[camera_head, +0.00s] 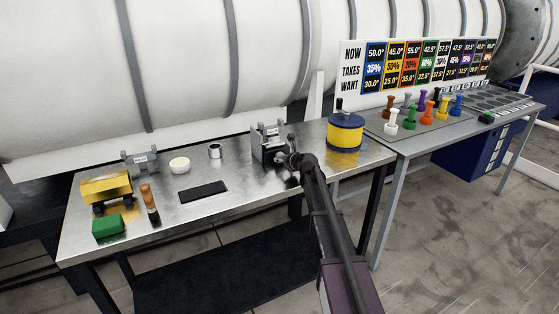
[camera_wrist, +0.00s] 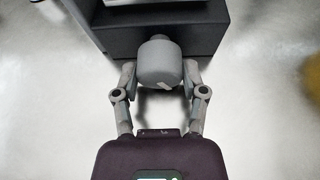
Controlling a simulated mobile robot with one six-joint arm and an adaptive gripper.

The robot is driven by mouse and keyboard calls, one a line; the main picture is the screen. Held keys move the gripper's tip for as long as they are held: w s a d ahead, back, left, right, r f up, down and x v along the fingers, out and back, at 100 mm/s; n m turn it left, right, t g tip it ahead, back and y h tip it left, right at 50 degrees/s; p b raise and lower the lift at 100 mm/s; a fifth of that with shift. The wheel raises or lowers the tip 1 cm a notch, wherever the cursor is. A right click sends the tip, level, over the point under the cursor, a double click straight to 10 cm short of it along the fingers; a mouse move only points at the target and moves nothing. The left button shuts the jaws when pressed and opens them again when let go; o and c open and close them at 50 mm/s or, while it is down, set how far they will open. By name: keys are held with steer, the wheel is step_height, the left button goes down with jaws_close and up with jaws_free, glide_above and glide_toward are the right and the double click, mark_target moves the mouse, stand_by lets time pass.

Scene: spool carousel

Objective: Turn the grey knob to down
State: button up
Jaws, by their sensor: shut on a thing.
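The grey knob (camera_wrist: 160,62) is a rounded cylinder sticking out from the front of a dark grey box (camera_wrist: 205,30) in the wrist view. A small white mark shows on the knob near its lower edge, a little right of centre. My gripper (camera_wrist: 160,75) has one finger on each side of the knob and is shut on it. In the head view my gripper (camera_head: 290,158) is at the right front of the grey box (camera_head: 266,146) on the metal bench. The knob is mostly hidden there by my gripper.
Several coloured pegs stand on the right table.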

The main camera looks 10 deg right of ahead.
steer(key=shift+a, duration=0.1)
steer(key=shift+n+t+h, duration=0.4)
steer(key=shift+n+h, duration=0.6)
steer(key=shift+n, duration=0.6)
steer(key=o, duration=1.2)
steer(key=shift+a, duration=0.1)
steer(key=shift+c, duration=0.2)
